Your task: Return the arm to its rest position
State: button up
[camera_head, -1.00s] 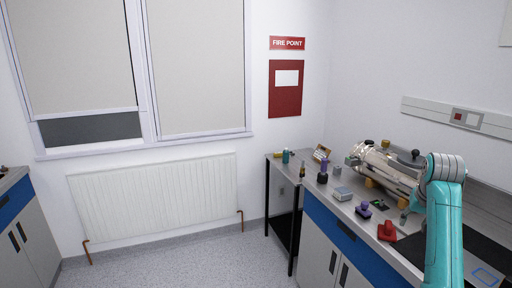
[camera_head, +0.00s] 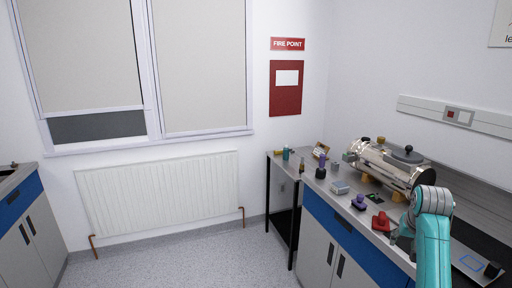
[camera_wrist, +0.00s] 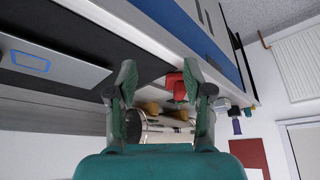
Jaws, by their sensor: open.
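My teal arm (camera_head: 433,235) stands at the right of the head view, over the near part of the right-hand bench, with its elbow bent. My gripper (camera_wrist: 164,90) shows in the wrist view, its two dark green fingers spread apart with nothing held between them. Beyond the fingers, the silver chamber cylinder (camera_wrist: 165,128) and a red object (camera_wrist: 175,84) show in the gap. I see no contact with either. In the head view the gripper is mostly hidden by the arm.
The silver cylinder (camera_head: 392,165) lies on yellow supports on the bench. The red object (camera_head: 380,221), a purple-topped object (camera_head: 358,202) and several small items stand along the front. The floor (camera_head: 190,262) is clear.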

jog(key=s+a+f+t, duration=0.1)
jog(key=s+a+f, duration=0.2)
jog(key=f, duration=0.4)
jog(key=s+a+f+n, duration=0.1)
jog(key=s+a+f, duration=0.2)
jog(key=f, duration=0.4)
jog(key=s+a+f+t, duration=0.1)
jog(key=s+a+f, duration=0.15)
jog(key=f, duration=0.45)
jog(key=s+a+f+n+t, duration=0.1)
jog(key=s+a+f, duration=0.35)
jog(key=s, duration=0.35)
jog(key=s+a+f+t, duration=0.2)
jog(key=s+a+f, duration=0.25)
jog(key=s, duration=0.35)
jog(key=s+a+r+n+t, duration=0.1)
jog(key=s+a+r, duration=0.15)
jog(key=s, duration=0.65)
jog(key=s+a+r+t, duration=0.1)
jog(key=s+a, duration=0.3)
jog(key=s, duration=0.5)
jog(key=s+a+r+n+t+y, duration=0.1)
jog(key=s+a+r+t+y, duration=0.1)
jog(key=s+r, duration=1.3)
jog(key=shift+s+a+n+t, duration=0.2)
jog(key=shift+s+n+t, duration=0.1)
jog(key=shift+s+t, duration=0.15)
